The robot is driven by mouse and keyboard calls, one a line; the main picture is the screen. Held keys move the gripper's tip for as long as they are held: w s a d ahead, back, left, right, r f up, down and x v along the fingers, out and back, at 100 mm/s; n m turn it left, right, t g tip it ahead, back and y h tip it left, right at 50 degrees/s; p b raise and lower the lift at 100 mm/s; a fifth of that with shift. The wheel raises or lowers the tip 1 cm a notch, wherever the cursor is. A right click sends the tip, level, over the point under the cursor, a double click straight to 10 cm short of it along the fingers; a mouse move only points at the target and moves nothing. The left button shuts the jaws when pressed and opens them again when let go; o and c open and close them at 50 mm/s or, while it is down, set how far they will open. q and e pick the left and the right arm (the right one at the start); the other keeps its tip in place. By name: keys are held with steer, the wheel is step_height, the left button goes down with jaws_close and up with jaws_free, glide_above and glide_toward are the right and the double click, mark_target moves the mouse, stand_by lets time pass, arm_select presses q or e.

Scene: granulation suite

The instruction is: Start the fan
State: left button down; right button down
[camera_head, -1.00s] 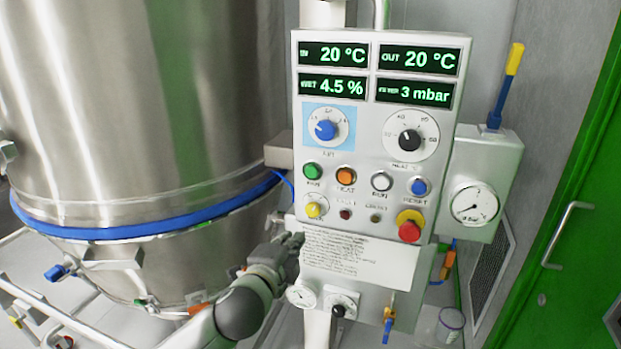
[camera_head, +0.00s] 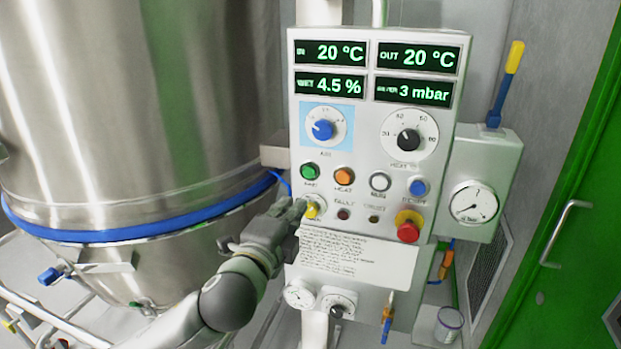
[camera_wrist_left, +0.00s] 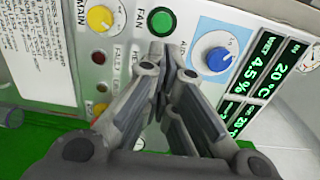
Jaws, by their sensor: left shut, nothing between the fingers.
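The control panel (camera_head: 380,130) carries a green button (camera_head: 310,170) in the left of its upper button row. In the left wrist view this green button (camera_wrist_left: 161,21) is labelled FAN. Below it is the yellow MAIN switch (camera_head: 312,210), also seen in the left wrist view (camera_wrist_left: 100,18). My left gripper (camera_head: 298,206) is shut and empty at the panel's lower left edge, overlapping the yellow switch's left side in the head view. In the left wrist view the fingertips (camera_wrist_left: 162,52) appear just below the green button; contact cannot be told. My right gripper is not in view.
A blue AIR knob (camera_head: 323,129) sits above the buttons. A red stop button (camera_head: 409,227) is at the panel's lower right. A large steel vessel (camera_head: 130,110) stands on the left, a green door (camera_head: 560,215) on the right. The displays (camera_head: 375,73) are lit.

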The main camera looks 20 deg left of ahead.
arm_select(q)
steer(key=p, duration=0.3)
glide_toward(316, 172)
steer(key=w, duration=0.4)
steer(key=shift+w, duration=0.35)
steer(key=shift+w+d+f, duration=0.1)
steer(key=shift+w, duration=0.8)
